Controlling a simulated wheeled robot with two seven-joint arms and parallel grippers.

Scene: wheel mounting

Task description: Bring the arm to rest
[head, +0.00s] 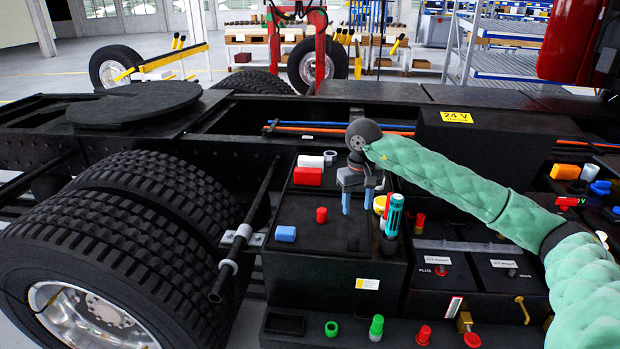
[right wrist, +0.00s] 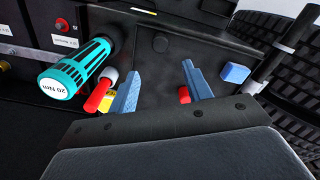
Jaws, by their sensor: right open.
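My right arm, in a green padded sleeve, reaches in from the right in the head view. My right gripper (head: 357,203) points down over the black box (head: 330,262) beside the truck wheels. Its two blue fingers are apart with nothing between them. It also shows open and empty in the right wrist view (right wrist: 160,75). A teal torque tool marked 20 Nm (head: 394,215) stands upright just right of the fingers, apart from them; it shows at the left in the right wrist view (right wrist: 78,70). My left gripper is in neither view.
A blue block (head: 285,234), a red cap (head: 321,215) and a red block (head: 307,177) sit on the box. Yellow caps (head: 379,204) stand near the tool. Large double tyres (head: 130,220) lie left; a 24 V box (head: 470,130) stands behind the arm.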

